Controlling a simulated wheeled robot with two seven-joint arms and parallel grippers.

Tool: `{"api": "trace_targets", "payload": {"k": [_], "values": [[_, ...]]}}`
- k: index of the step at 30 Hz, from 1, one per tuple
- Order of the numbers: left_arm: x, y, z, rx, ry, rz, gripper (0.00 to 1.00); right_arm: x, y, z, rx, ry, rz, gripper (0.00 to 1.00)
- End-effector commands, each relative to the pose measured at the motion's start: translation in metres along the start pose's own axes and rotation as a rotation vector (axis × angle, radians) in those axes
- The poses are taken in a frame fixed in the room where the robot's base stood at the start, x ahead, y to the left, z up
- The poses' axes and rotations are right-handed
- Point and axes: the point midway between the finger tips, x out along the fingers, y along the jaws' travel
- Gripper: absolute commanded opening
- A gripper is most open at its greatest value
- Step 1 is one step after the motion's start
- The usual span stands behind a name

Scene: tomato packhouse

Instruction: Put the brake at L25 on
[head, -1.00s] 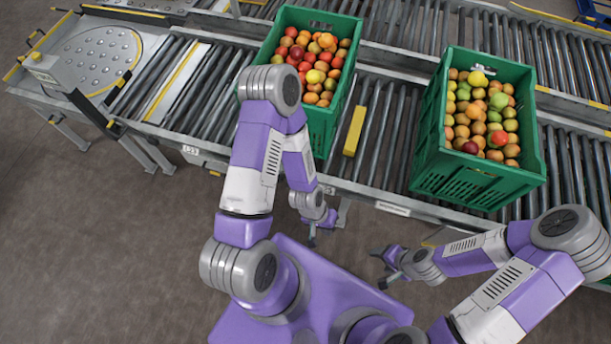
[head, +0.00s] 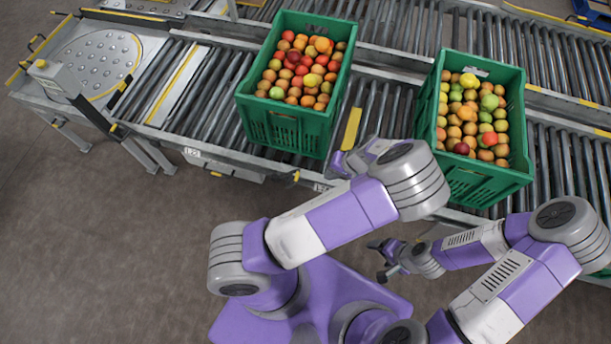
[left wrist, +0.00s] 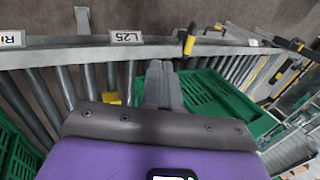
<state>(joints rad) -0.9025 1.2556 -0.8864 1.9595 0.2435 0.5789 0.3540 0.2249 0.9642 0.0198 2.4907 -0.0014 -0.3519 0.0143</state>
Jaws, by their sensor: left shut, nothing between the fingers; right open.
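The L25 label shows in the left wrist view (left wrist: 127,37) on the conveyor's side rail. Beside it is a lever with a yellow and black handle (left wrist: 188,42), sticking out from the rail. In the head view this lever (head: 290,177) is at the near rail, below the left crate. My left gripper (left wrist: 160,68) is shut and empty, above the rollers just inside the rail, apart from the lever. In the head view its arm reaches over the near rail, and its fingers are small and partly hidden. My right gripper (head: 379,262) is open and empty, in front of the conveyor.
A left green crate (head: 285,128) and a right green crate (head: 480,183), both full of fruit, stand on the rollers. A yellow bar (head: 351,128) lies between them, close to my left gripper. The floor at left is clear.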

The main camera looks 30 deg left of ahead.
Motion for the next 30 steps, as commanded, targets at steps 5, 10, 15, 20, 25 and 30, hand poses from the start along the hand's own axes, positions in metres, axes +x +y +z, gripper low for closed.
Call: {"api": "trace_targets", "payload": {"k": [5, 10, 15, 20, 25, 30], "values": [[0.0, 0.0, 0.0, 0.0, 0.0, 0.0, 0.0, 0.0, 0.0, 0.0, 0.0, 0.0, 0.0, 0.78], [0.003, 0.0, 0.0, 0.001, -0.001, 0.0, 0.0, 0.001, 0.0, 0.0, 0.0, 0.0, 0.0, 0.78], [0.023, 0.0, 0.001, 0.001, -0.004, -0.002, 0.0, 0.007, 0.003, 0.0, 0.0, 0.0, 0.0, 0.78], [0.058, 0.0, 0.001, 0.001, -0.005, -0.003, 0.0, 0.016, 0.006, -0.001, 0.0, 0.0, 0.0, 0.78], [0.095, 0.001, 0.001, 0.001, -0.004, -0.002, 0.0, 0.026, 0.01, -0.001, 0.0, 0.0, 0.0, 0.78], [0.107, -0.018, 0.0, -0.002, -0.002, 0.002, 0.0, 0.029, 0.011, -0.001, 0.0, 0.0, 0.0, 0.78]]}}
